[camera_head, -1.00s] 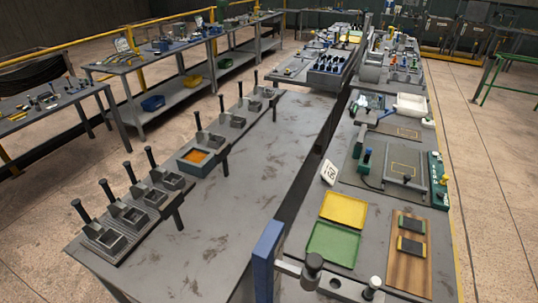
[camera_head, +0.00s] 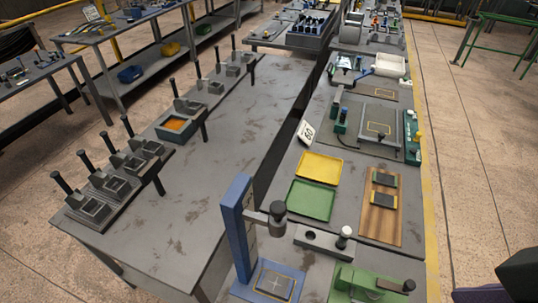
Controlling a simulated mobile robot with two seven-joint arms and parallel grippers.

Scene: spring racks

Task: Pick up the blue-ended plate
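Two small dark plates lie flat on a brown wooden board on the right-hand bench. The upper plate (camera_head: 384,180) seems to have greenish ends. The lower plate (camera_head: 383,200) seems to have yellowish ends. They are too small here for me to make out a blue end on either. No gripper fingers show. A dark shape at the bottom right corner looks like part of my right arm. My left gripper is out of view.
A yellow tray (camera_head: 320,168) and a green tray (camera_head: 311,200) lie left of the wooden board (camera_head: 380,225). A blue press frame (camera_head: 235,228) and a green fixture (camera_head: 368,283) stand nearer. The left bench (camera_head: 225,165) has a clear middle, with several clamp blocks along its left edge.

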